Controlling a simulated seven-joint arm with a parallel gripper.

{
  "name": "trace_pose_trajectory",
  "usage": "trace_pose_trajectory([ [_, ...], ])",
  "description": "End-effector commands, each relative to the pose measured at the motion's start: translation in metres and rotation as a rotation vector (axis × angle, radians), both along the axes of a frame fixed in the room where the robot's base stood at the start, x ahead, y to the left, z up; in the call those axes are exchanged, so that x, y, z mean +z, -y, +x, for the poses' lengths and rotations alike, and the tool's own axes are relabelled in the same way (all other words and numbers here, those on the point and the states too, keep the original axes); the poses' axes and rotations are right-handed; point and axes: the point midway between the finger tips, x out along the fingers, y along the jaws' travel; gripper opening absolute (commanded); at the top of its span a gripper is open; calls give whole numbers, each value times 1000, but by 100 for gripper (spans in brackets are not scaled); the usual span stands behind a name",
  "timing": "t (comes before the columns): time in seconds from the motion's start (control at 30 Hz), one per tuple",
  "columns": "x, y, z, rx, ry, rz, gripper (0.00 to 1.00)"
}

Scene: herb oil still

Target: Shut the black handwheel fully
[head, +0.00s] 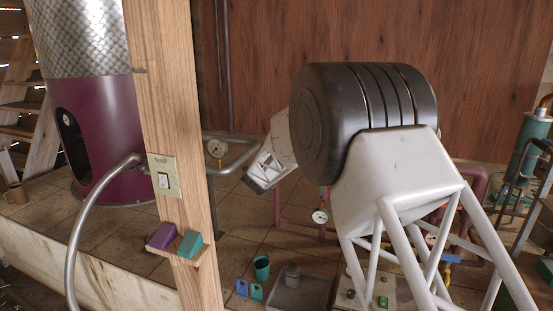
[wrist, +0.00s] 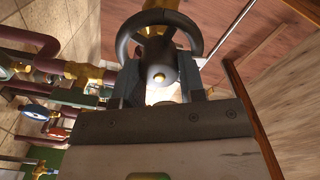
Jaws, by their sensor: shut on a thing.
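The black handwheel (wrist: 199,32) is at the top centre of the wrist view, its ring seen at a slant with brass fittings behind it. My gripper (wrist: 160,78) has one finger on each side of a dark part of the wheel with a brass nut in its middle. The jaws are shut on the wheel, though the exact contact is hard to see. In the head view my own arm, with its big black joint and white links, fills the right half, and neither the handwheel nor my fingertips can be made out there.
In the wrist view, maroon pipes (wrist: 52,68), a blue handwheel (wrist: 36,112) and a red handle (wrist: 56,133) lie to the left. In the head view, a wooden post (head: 172,100) stands left of my arm, with a plum-coloured still (head: 105,140) behind. A pressure gauge (head: 320,216) sits low near my arm.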

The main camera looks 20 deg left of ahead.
Motion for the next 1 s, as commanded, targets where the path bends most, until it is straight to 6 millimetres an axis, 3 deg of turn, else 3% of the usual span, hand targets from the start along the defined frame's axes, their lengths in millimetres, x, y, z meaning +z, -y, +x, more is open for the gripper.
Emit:
trace_pose_trajectory([
  [0.4, -1, 0, 0, 0, 0, 254, 13],
  [0.97, -1, 0, 0, 0, 0, 297, 14],
  [1.0, -1, 0, 0, 0, 0, 297, 42],
])
